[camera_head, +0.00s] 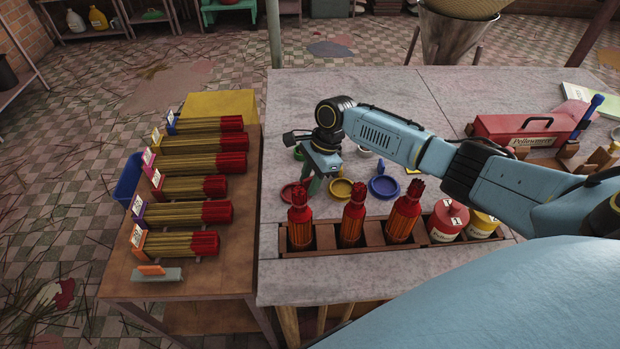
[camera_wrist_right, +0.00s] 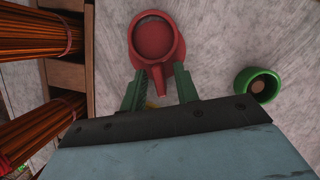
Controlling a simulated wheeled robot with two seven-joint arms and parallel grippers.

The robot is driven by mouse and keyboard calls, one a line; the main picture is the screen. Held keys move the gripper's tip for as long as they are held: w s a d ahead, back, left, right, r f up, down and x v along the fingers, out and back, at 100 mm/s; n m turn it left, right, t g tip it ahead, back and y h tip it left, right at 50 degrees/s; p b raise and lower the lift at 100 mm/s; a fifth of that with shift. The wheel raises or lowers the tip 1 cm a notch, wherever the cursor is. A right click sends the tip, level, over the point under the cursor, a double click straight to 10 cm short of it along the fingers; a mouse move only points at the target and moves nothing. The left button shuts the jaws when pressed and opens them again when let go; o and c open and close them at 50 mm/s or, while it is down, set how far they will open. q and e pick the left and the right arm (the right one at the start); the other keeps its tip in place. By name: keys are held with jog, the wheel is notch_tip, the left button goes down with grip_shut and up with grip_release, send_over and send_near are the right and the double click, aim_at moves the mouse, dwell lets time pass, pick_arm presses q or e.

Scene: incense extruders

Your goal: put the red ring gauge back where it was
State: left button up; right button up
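The red ring gauge (camera_head: 289,193) lies at the left of the grey table, behind the first red bottle. In the right wrist view, the red ring gauge (camera_wrist_right: 157,42) shows its round cup and a short handle pointing toward my gripper. My right gripper (camera_head: 315,184) points down just right of it. I cannot tell whether the handle is touched. My left gripper is not in view.
Yellow (camera_head: 340,189) and blue (camera_head: 383,187) gauges lie right of my gripper. A green gauge (camera_wrist_right: 258,84) is close by. A side table (camera_head: 227,258) with incense bundles is at left. A red toolbox (camera_head: 520,129) is at right.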

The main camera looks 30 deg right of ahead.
jog(key=p+v, duration=0.1)
jog(key=v, duration=1.1)
jog(key=shift+r, duration=0.2)
